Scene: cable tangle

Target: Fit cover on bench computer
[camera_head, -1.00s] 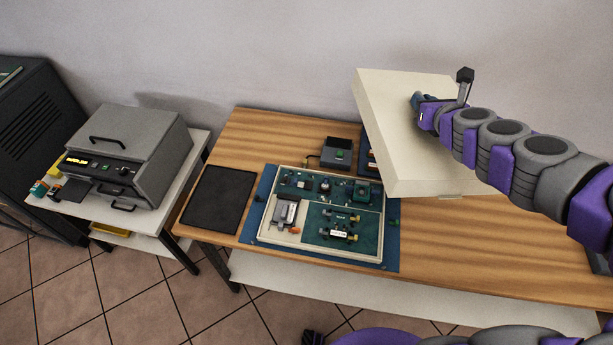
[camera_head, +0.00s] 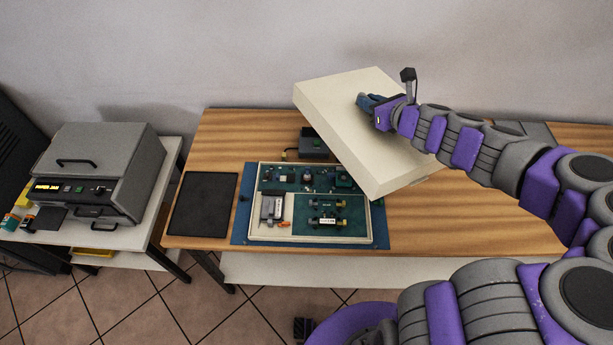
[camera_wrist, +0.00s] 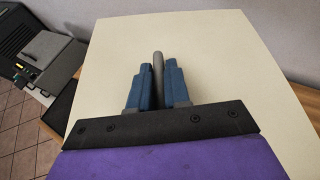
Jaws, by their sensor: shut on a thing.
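The cover (camera_head: 345,115) is a large cream box lid, held tilted above the bench. My gripper (camera_head: 366,103) is shut on a grey handle on its top face; the wrist view shows the handle (camera_wrist: 158,66) between the two blue fingers (camera_wrist: 158,85). The bench computer (camera_head: 318,238) is an open cream tray with green boards, lying on a blue mat (camera_head: 382,228). A silver part (camera_head: 271,208) sits at its left and small yellow-ended parts (camera_head: 326,222) at its right. The cover hangs above and behind its right side, hiding the back right corner.
A black pad (camera_head: 203,203) lies left of the computer on the wooden bench (camera_head: 450,225). A small dark box (camera_head: 313,143) stands behind the computer. A grey machine (camera_head: 95,172) stands on a separate white table at left.

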